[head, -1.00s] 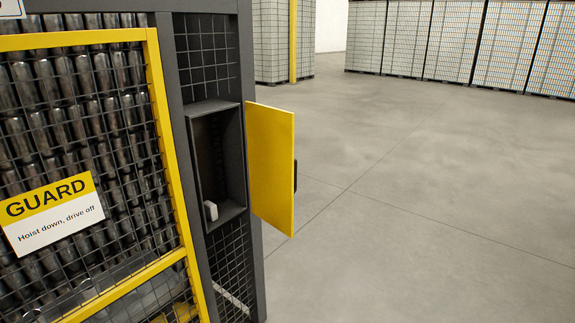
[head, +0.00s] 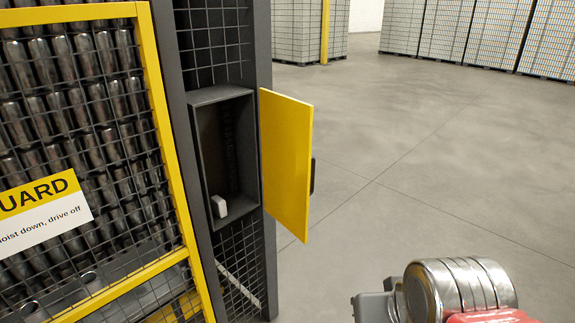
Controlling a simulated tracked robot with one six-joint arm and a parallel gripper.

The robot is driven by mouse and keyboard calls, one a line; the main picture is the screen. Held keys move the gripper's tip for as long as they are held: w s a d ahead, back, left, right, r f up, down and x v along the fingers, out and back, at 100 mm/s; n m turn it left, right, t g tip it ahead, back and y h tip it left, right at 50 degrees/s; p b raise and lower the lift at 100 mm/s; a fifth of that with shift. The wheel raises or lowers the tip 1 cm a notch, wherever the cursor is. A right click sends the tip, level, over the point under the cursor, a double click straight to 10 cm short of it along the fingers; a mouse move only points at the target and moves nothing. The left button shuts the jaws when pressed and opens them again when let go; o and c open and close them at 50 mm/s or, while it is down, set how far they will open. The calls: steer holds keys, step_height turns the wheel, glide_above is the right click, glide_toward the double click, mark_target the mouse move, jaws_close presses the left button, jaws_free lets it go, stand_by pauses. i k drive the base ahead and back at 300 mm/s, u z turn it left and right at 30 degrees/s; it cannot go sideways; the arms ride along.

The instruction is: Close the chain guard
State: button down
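The chain guard (head: 286,165) is a flat yellow door, which stands open, swung out to the right of the dark recess (head: 226,150) it belongs to. A black handle (head: 312,176) sits on its outer, right edge. The recess is a tall box in the dark grey machine frame; a small white block (head: 219,206) is at its bottom, and its inside is dark. Part of my arm, silver, grey and red, shows at the bottom right of the head view, apart from the door in the picture. I cannot make out any gripper fingers.
Left of the recess is a yellow-framed mesh guard (head: 163,120) over rows of metal cans, with a yellow and white sign (head: 45,210). The grey floor (head: 430,190) right of the door is clear. Stacked pallets (head: 480,30) stand far back.

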mark_target(289, 167)
steer(key=u, duration=0.45)
steer(key=i, duration=0.8)
steer(key=u, duration=0.4)
